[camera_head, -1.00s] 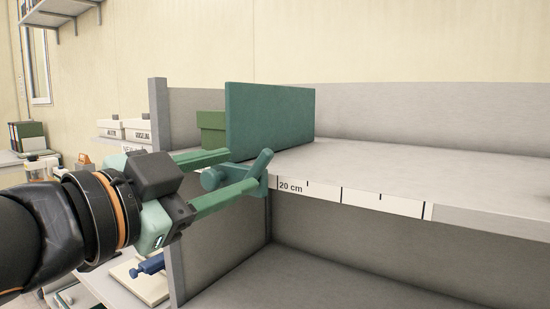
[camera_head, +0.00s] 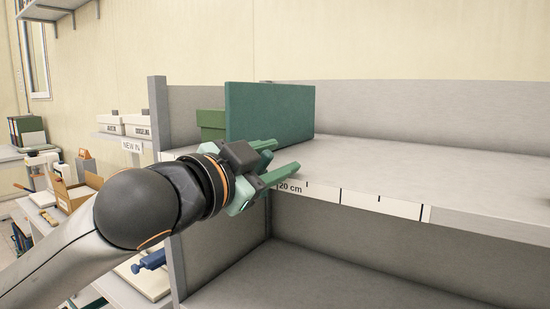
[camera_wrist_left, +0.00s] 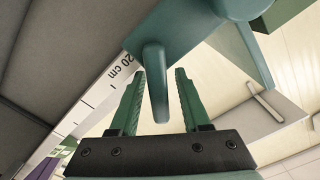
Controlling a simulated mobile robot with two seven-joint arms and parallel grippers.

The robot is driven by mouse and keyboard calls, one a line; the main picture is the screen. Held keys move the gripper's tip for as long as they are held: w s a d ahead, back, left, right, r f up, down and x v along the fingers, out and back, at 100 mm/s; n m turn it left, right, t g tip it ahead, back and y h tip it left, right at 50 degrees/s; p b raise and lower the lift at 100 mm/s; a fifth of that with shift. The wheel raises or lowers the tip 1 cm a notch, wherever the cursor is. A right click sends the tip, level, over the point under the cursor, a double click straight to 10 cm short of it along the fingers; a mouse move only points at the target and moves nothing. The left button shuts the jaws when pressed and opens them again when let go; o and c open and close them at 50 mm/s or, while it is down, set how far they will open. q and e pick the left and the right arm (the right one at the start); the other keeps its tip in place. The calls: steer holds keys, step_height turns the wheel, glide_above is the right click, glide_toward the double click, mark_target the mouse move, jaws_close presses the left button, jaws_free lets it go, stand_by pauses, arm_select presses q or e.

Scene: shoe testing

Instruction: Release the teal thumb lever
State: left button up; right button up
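The teal thumb lever (camera_wrist_left: 156,85) shows in the left wrist view as a rounded bar hanging from the teal clamp body (camera_wrist_left: 180,30). My left gripper (camera_wrist_left: 158,85) is open, with one finger on each side of the lever and gaps visible on both sides. In the head view my left gripper (camera_head: 287,155) is at the shelf's front edge and mostly hides the lever and clamp. The teal upright panel (camera_head: 270,112) stands on the shelf just behind the gripper. My right gripper is not in view.
The grey shelf (camera_head: 420,170) is bare to the right of the panel. A white scale strip (camera_head: 370,202) marked "20 cm" runs along its front edge. A green box (camera_head: 211,120) sits behind the panel's left side. A blue clamp (camera_head: 150,261) lies lower left.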

arm_select(q)
jaws_close()
steer(key=shift+n, duration=0.3)
stand_by(0.3)
steer(key=n, duration=0.1)
steer(key=n+p, duration=0.1)
steer(key=a+n, duration=0.1)
steer(key=shift+w+r, duration=0.35)
steer(key=shift+w+a+n+p, duration=0.25)
steer(key=shift+n+p, duration=0.3)
steer(key=shift+n, duration=0.4)
steer(key=shift+w+a+n+p, duration=0.15)
steer(key=shift+a+n+p, duration=0.25)
steer(key=shift+n, duration=0.55)
steer(key=shift+r, duration=0.1)
steer(key=shift+o, duration=0.6)
jaws_free()
